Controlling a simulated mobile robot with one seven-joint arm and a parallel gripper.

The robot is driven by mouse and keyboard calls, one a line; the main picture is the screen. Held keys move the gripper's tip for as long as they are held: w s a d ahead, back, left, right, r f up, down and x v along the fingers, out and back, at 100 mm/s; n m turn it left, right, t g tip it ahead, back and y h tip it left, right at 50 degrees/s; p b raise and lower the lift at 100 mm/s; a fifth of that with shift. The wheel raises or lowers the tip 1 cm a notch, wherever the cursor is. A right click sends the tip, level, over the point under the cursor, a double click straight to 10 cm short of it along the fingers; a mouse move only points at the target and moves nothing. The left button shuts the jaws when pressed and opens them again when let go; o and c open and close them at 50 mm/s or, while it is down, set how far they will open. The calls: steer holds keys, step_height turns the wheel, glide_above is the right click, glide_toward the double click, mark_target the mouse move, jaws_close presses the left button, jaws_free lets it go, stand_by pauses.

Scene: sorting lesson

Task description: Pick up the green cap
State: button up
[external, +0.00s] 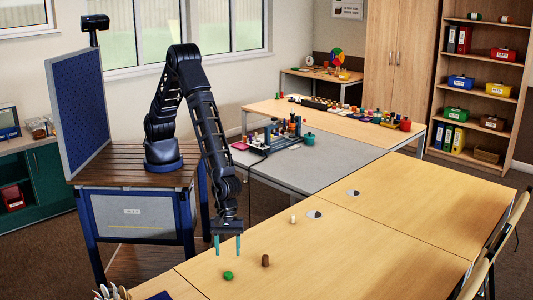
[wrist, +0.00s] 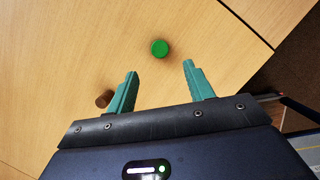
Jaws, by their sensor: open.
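The green cap (external: 228,275) is a small round green piece lying on the near wooden table. In the wrist view the green cap (wrist: 160,47) shows ahead of the fingertips, between their lines and a little left of the middle of the gap. My gripper (external: 227,246) hangs pointing down over the table, with teal fingers. In the wrist view my gripper (wrist: 160,68) is open, its two fingers wide apart and nothing between them. Its exact height over the cap is hard to tell.
A brown cylinder (external: 265,260) stands right of the cap; in the wrist view the brown cylinder (wrist: 103,99) is just outside the left finger. A pale peg-like piece (external: 293,218) stands farther back. Dark-and-white discs (external: 314,214) lie on the table, which is otherwise mostly clear.

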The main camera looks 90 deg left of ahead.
mark_target(228, 273)
steer(key=shift+x, duration=3.85)
steer(key=shift+d+r, duration=0.1)
steer(key=shift+c, duration=0.2)
steer(key=c, duration=1)
steer(key=shift+c, duration=0.2)
